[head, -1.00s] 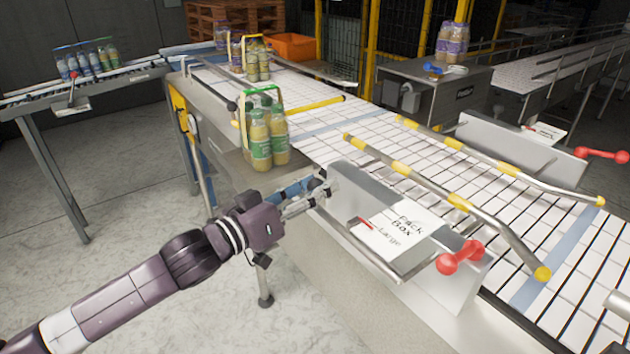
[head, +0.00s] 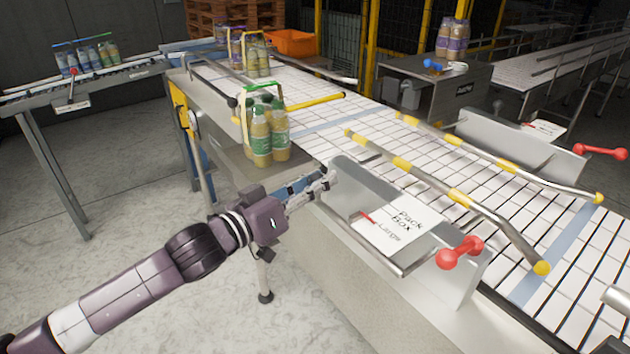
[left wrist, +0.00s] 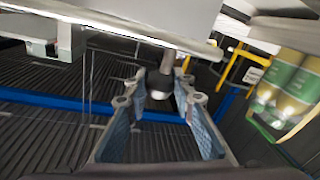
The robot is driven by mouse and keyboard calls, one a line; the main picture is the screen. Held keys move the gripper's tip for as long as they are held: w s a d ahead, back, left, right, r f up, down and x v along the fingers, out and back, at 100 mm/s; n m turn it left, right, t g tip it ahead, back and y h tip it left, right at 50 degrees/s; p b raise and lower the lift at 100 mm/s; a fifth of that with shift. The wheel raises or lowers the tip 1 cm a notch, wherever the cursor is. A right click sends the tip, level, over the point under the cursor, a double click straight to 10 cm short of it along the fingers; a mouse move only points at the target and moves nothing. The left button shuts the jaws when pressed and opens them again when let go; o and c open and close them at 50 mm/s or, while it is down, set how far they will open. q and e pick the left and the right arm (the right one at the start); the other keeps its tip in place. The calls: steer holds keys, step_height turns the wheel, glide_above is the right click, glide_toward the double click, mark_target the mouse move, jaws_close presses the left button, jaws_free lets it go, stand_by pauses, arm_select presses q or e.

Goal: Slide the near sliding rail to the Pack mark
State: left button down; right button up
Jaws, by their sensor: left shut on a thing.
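The near sliding rail (head: 490,218), a metal bar with yellow bands, lies over the white belt. Beside it stands a grey metal plate (head: 372,176) with a white card (head: 397,225) reading Pack, Box and Large. A small red pointer (head: 368,218) is at the card's left edge; I cannot tell exactly which mark it meets. My left gripper (head: 326,181) is at the plate's left end, shut on a grey knob, which shows between the fingers in the left wrist view (left wrist: 160,88). What joins knob and rail is hidden. My right gripper is not in view.
A green-handled pack of bottles (head: 268,133) stands close behind my left gripper. A red-knobbed lever (head: 459,252) is at the plate's right end. The far rail (head: 500,165) lies across the belt. The belt between the rails is clear.

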arm_select(q)
steer(key=x, duration=0.6)
steer(key=shift+s+d+p, duration=0.1)
steer(key=shift+d+p, duration=0.3)
steer(key=shift+d, duration=0.2)
steer(key=shift+s+a, duration=0.15)
steer(key=c, duration=1.6)
jaws_free()
steer(key=shift+a, duration=0.1)
steer(key=v, duration=1.2)
